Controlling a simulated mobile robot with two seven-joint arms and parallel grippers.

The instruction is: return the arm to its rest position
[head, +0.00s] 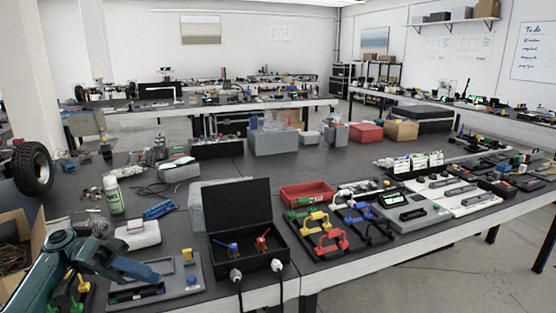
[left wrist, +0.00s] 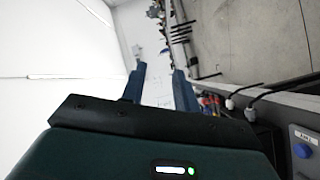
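My left gripper (head: 148,271) is at the lower left of the head view, at the end of my teal arm. Its blue fingers point right, over or just in front of a grey panel with a blue button (head: 190,279). I cannot tell its exact height above the panel. In the left wrist view the two blue fingers of the left gripper (left wrist: 160,84) stand apart with an empty gap between them. My right arm and gripper are not in view.
A black open case (head: 241,209) with two cables stands right of the gripper. A white box (head: 138,234), a green-white spray can (head: 114,196) and a cardboard box (head: 38,238) are close by. A red tray (head: 307,193) and several coloured handles fill the table further right.

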